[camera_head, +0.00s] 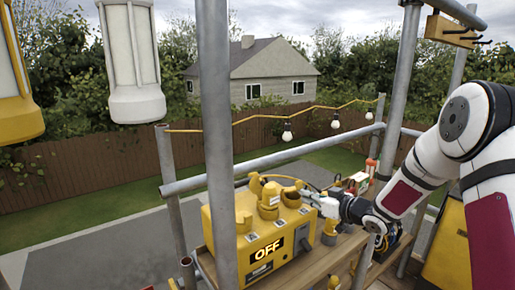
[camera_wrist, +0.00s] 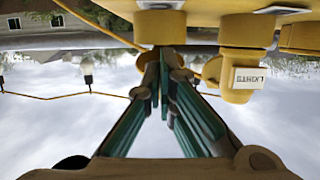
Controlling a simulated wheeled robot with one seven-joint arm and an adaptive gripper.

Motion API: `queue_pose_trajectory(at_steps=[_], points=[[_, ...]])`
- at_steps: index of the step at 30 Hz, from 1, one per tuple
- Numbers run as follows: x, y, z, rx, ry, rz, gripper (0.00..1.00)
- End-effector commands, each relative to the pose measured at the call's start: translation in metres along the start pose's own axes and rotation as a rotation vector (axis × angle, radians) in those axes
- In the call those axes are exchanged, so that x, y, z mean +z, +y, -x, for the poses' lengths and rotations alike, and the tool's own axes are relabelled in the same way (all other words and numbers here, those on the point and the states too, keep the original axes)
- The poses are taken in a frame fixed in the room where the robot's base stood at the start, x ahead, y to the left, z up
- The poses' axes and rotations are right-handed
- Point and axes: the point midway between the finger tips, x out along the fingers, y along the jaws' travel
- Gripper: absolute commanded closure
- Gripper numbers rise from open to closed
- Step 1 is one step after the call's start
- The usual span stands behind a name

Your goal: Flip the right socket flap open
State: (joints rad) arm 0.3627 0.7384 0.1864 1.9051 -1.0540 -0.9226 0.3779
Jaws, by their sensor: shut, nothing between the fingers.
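The yellow power box (camera_head: 222,235) stands on a wooden platform, with a black panel reading OFF on its front. Several yellow socket parts rise from its top. The rightmost one (camera_head: 291,198) lies beside my gripper (camera_head: 312,196); I cannot tell whether its flap is open or whether my fingers touch it. In the wrist view, which is upside down, my gripper (camera_wrist: 166,62) is shut and empty, its fingertips near the box's yellow underside-up edge. A yellow plug with a white label reading LIGHTS (camera_wrist: 248,78) shows to the right of the fingertips.
A metal scaffold pole (camera_head: 218,130) stands in front of the box and hides part of it. Another rail (camera_head: 270,160) runs behind. White and yellow lantern-like objects (camera_head: 136,90) hang at upper left. Small items crowd the platform behind my wrist.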

Motion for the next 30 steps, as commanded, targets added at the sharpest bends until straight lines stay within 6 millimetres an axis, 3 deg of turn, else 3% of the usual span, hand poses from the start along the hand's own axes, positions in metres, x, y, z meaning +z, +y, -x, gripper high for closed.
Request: queue_pose_trajectory(at_steps=[30], points=[[-0.01, -0.001, -0.037, -0.002, -0.003, -0.001, 1.0]])
